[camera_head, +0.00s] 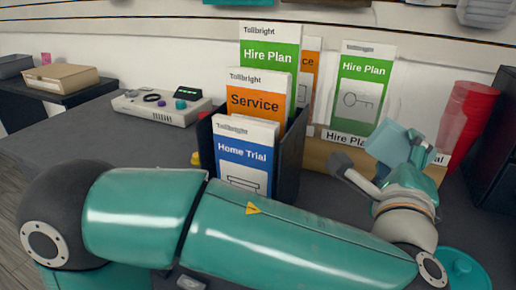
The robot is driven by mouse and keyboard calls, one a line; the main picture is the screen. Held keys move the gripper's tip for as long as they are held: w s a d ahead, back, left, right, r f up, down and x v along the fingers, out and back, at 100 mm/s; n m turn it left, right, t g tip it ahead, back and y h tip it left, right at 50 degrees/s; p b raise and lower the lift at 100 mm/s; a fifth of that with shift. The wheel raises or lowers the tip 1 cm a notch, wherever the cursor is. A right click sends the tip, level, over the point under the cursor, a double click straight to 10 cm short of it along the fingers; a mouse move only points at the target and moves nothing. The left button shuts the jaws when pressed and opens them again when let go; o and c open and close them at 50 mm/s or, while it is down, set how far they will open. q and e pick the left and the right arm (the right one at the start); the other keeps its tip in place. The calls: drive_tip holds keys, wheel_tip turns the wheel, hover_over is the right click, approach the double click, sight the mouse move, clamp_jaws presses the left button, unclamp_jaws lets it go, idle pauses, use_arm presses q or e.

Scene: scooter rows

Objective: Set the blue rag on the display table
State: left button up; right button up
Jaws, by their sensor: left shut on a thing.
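My left arm reaches across the front of the camera_head view, and its gripper (370,168) is at the right, above the dark display table (85,140). The gripper is shut on a pale blue, angular piece that looks like the blue rag (393,146). The rag is held up in front of the wooden card holder. Part of the rag is hidden by the gripper, and one fingertip is hard to make out. My right gripper is not in view.
A dark leaflet box (290,160) stands mid-table. Behind the gripper is a wooden holder (322,157) with a green Hire Plan card (362,85). Red cups (470,110) stand at the right. A grey device (160,106) sits at the back left, with bare tabletop before it.

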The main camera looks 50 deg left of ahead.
use_arm(q)
wheel_tip(320, 180, up, 5)
drive_tip(key=p, duration=0.5)
drive_tip(key=s+f+g+h+p, duration=0.3)
drive_tip(key=s+f+g+p, duration=0.3)
drive_tip(key=f+g+p, duration=0.35)
drive_tip(key=s+r+n+g+h+p, duration=0.2)
drive_tip(key=r+p, duration=0.4)
drive_tip(key=p, duration=0.4)
drive_tip(key=s+r+n+g+h+p, duration=0.1)
drive_tip(key=r+n+g+h+p, duration=0.1)
drive_tip(key=r+g+p, duration=0.3)
drive_tip(key=r+p, duration=0.1)
drive_tip(key=p, duration=0.3)
drive_tip(key=shift+s+a+n+p, duration=0.15)
drive_tip(key=shift+s+n+p, duration=0.15)
drive_tip(key=shift+s+p, duration=0.1)
